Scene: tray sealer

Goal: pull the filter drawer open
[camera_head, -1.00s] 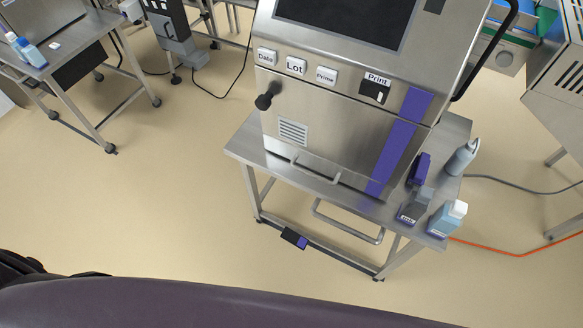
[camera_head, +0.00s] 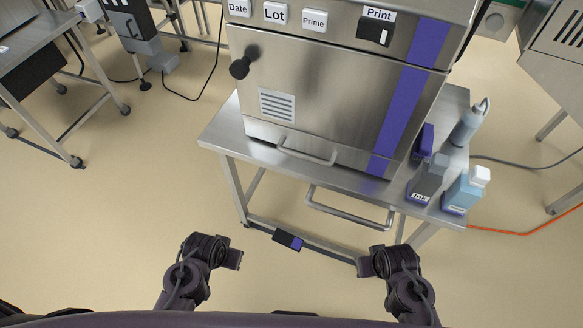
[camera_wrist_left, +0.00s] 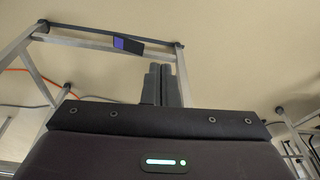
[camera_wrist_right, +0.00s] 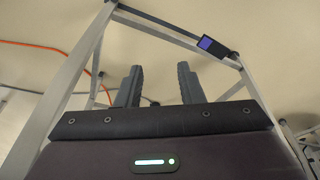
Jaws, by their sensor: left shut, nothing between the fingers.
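The filter drawer (camera_head: 262,131) is the low steel strip at the bottom of the machine's front, with a bar handle (camera_head: 307,151). It looks flush with the front. My left gripper (camera_head: 236,260) is low in front of the cart, below and left of the handle and apart from it. In the left wrist view its fingers (camera_wrist_left: 162,84) are together, with nothing between them. My right gripper (camera_head: 364,266) is below and right of the handle, also apart from it. In the right wrist view its fingers (camera_wrist_right: 158,84) are spread and empty.
The machine stands on a steel cart (camera_head: 222,136) with a push bar (camera_head: 348,210) sticking out below the drawer. A small pedal-like box (camera_head: 288,240) is on the lower rail.

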